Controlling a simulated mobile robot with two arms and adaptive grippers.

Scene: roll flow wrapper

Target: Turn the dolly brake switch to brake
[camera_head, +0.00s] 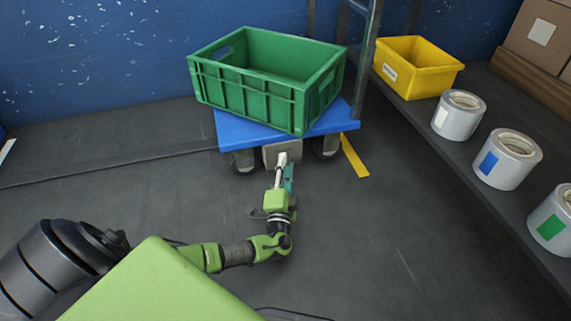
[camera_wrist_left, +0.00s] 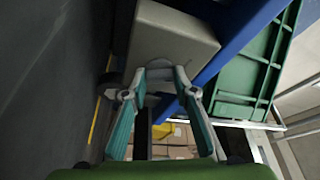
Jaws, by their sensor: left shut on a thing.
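The dolly (camera_head: 232,132) has a blue deck on dark wheels, with a grey brake box (camera_head: 270,156) under its front edge. The grey box (camera_wrist_left: 172,38) also shows large in the left wrist view. My left gripper (camera_head: 283,166) reaches it from the front, and its fingertips (camera_wrist_left: 168,76) are at the box's face. The gripper is shut on the small, pale brake switch, mostly hidden by the fingertips. I cannot tell which way the switch is turned. My right gripper is not in view.
A green crate (camera_head: 243,93) sits on the dolly. A yellow strip (camera_head: 354,157) marks the floor. The floor left of the dolly is clear.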

